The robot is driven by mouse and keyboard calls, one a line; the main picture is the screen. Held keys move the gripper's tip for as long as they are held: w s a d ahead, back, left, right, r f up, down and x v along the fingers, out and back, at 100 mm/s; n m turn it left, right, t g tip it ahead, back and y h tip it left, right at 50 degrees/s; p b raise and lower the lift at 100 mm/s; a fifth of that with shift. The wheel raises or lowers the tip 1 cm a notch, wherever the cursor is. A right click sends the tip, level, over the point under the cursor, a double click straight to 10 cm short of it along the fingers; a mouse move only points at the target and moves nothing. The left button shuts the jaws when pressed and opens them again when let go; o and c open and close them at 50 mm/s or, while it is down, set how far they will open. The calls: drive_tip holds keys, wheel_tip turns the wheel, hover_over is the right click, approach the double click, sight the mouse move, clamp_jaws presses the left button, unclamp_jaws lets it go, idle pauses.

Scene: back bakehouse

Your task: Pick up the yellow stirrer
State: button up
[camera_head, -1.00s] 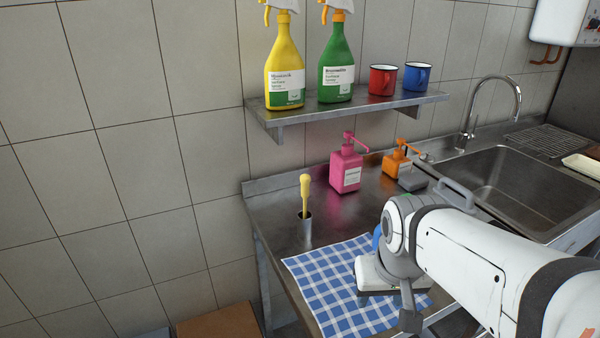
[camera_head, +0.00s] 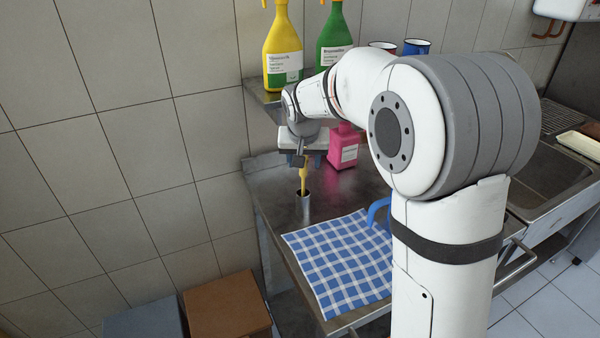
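The yellow stirrer (camera_head: 303,181) stands upright in a small steel holder (camera_head: 303,204) near the left end of the steel worktop. My gripper (camera_head: 303,160) points down at the top of the stirrer. The stirrer's knobbed upper end is hidden behind or between the fingers. Its lower shaft shows between the gripper and the holder's rim. I cannot tell whether the fingers are closed on it.
A blue checked cloth (camera_head: 340,262) lies in front of the holder. A pink pump bottle (camera_head: 343,150) stands to its right. A shelf above carries a yellow spray bottle (camera_head: 283,55), a green one (camera_head: 338,38) and two mugs. My arm hides much of the right worktop.

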sight(304, 170)
drive_tip(key=p+x, duration=0.1)
drive_tip(key=x, duration=0.4)
drive_tip(key=shift+w+f, duration=0.15)
drive_tip(key=shift+f, duration=0.1)
drive_tip(key=c, duration=1)
